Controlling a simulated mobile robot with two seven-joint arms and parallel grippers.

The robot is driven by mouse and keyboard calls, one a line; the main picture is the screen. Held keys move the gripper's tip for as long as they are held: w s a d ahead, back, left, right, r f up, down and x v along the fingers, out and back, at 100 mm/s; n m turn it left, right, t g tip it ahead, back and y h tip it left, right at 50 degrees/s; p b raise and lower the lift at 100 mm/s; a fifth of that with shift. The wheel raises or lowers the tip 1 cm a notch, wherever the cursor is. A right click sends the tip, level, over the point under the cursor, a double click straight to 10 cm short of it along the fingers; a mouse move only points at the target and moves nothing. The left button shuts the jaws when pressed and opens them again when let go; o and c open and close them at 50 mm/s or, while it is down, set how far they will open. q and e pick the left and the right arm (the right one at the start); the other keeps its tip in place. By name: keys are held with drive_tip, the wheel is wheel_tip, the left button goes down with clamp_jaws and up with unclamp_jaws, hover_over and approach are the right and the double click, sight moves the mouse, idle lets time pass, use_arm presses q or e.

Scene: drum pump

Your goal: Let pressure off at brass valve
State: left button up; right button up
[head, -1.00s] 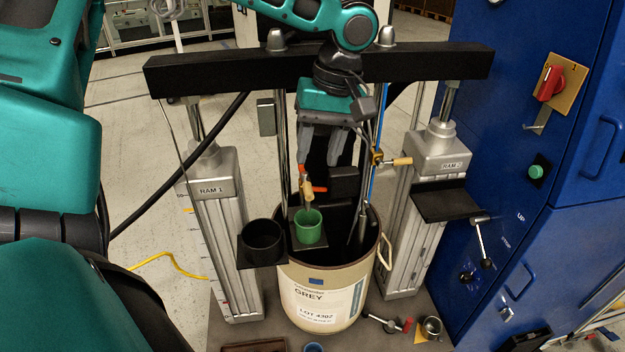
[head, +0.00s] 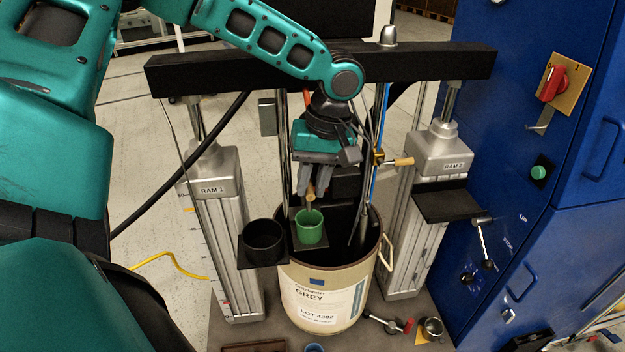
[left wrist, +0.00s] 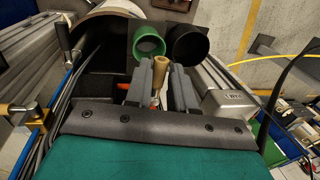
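A brass valve (head: 377,157) with a wooden handle (head: 403,162) sits beside the blue tube, right of my left gripper. Its brass body also shows at the left edge of the left wrist view (left wrist: 14,112). A second wooden handle (left wrist: 160,88) stands between the fingers of my left gripper (left wrist: 161,78); narrow gaps seem to show on both sides. In the head view my left gripper (head: 315,192) points down just above the green cup (head: 309,228), with this handle at its fingertips. What the handle is fixed to is largely hidden. My right gripper is out of view.
A black cup (head: 263,236) stands left of the green cup. A black crossbeam (head: 430,65) spans above. An empty black shelf (head: 447,203) and the blue cabinet (head: 500,180) are on the right.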

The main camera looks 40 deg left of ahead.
use_arm(q)
clamp_jaws()
drive_tip(key=s+a+m+t+p, duration=0.1)
drive_tip(key=a+m+t, duration=0.2)
drive_tip(key=m, duration=1.4)
drive_tip(key=shift+s+a+m, duration=0.2)
drive_tip(key=shift+a+m, duration=0.2)
drive_tip(key=shift+a, duration=1.35)
